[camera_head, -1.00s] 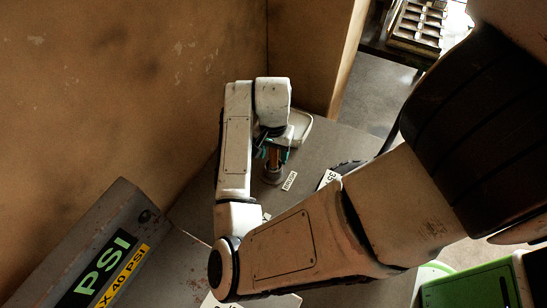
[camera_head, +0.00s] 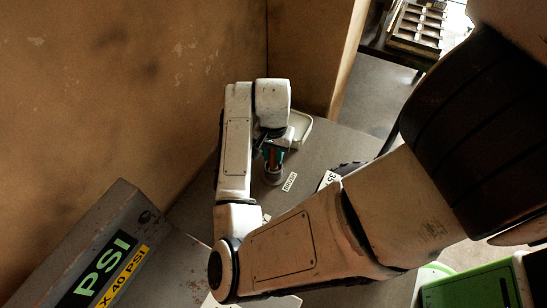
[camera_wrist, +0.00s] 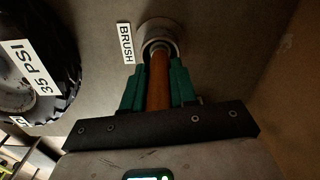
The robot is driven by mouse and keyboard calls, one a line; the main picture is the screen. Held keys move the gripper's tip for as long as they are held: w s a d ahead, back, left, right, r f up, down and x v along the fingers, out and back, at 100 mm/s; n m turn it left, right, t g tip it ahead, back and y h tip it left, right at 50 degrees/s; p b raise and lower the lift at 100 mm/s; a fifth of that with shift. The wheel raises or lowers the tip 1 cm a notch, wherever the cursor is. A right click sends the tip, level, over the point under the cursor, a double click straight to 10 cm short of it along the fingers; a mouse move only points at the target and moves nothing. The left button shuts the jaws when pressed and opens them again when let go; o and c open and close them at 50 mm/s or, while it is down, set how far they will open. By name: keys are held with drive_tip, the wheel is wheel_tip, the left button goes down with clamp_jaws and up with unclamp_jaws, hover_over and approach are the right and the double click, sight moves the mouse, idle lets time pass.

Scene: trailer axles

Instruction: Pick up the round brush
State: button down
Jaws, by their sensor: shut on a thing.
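The round brush (camera_wrist: 157,80) has an orange-brown handle and a round grey head. In the wrist view its handle lies between the green fingers of my gripper (camera_wrist: 158,88), which are shut on it. The head end is toward the top of the view, beside a white label reading BRUSH (camera_wrist: 127,43). In the head view the brush (camera_head: 273,175) stands roughly upright below my gripper (camera_head: 271,155), with its head at the grey table surface. Whether it touches the table is hard to tell. My wrist hides the upper handle.
A black tyre with a 35 PSI label (camera_wrist: 25,75) lies left in the wrist view. A pale tray (camera_head: 303,130) is behind my gripper. A tan wall (camera_head: 120,90) rises close on the left. A grey box marked PSI (camera_head: 100,255) stands at lower left.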

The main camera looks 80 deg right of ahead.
drive_tip(key=shift+r, duration=0.1)
drive_tip(key=shift+r, duration=0.65)
drive_tip(key=s+a+r+p, duration=0.2)
drive_tip(key=s+a+r, duration=0.1)
drive_tip(key=s+r, duration=0.8)
drive_tip(key=s, duration=0.2)
drive_tip(key=shift+s+a+r, duration=0.25)
drive_tip(key=shift+s, duration=0.05)
idle(1.0)
